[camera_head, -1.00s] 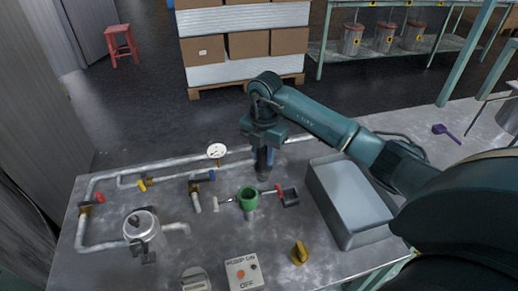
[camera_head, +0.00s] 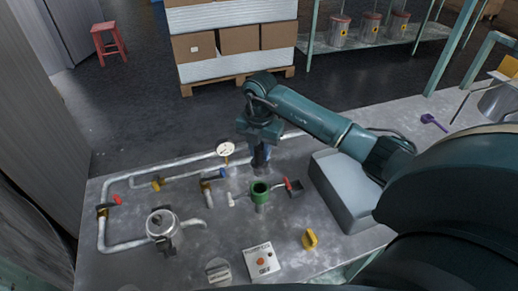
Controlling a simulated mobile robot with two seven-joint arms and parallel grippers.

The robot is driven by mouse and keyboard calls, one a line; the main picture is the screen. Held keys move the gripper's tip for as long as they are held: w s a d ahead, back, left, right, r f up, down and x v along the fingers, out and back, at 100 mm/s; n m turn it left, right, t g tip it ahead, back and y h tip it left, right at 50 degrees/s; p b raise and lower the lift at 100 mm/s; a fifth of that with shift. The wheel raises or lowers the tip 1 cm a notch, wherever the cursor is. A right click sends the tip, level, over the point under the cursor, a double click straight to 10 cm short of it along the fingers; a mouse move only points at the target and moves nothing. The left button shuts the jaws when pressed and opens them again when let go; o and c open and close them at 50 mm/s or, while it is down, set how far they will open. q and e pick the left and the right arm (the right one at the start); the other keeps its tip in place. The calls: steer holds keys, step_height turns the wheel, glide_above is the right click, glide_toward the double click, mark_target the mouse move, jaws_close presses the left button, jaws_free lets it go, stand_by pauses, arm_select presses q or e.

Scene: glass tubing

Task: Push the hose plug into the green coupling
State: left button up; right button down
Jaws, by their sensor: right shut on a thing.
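The green coupling (camera_head: 260,192) stands on the grey worktop near its middle, and its round opening faces up. My right gripper (camera_head: 260,160) points down just behind and above it in the picture. It is shut on a dark blue piece, which looks like the hose plug (camera_head: 260,154), mostly hidden by the fingers. The plug and the coupling look apart, with a small gap between them in the picture. My left gripper is not in view.
A pressure gauge (camera_head: 226,149) and grey pipes with coloured valve handles lie left of the coupling. A pump switch box (camera_head: 262,262) and yellow knob (camera_head: 310,239) are in front.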

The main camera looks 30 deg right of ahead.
steer(key=b, duration=0.3)
glide_above(259, 177)
steer(key=w+d, duration=0.1)
steer(key=f, duration=0.4)
steer(key=shift+w+f, duration=0.1)
steer(key=shift+w, duration=0.1)
steer(key=shift+f+b, duration=0.4)
steer(key=shift+f, duration=0.4)
arm_select(q)
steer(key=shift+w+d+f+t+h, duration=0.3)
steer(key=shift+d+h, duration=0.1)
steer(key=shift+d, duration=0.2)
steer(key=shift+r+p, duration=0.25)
steer(key=shift+p, duration=0.1)
arm_select(e)
steer(key=shift+r, duration=0.1)
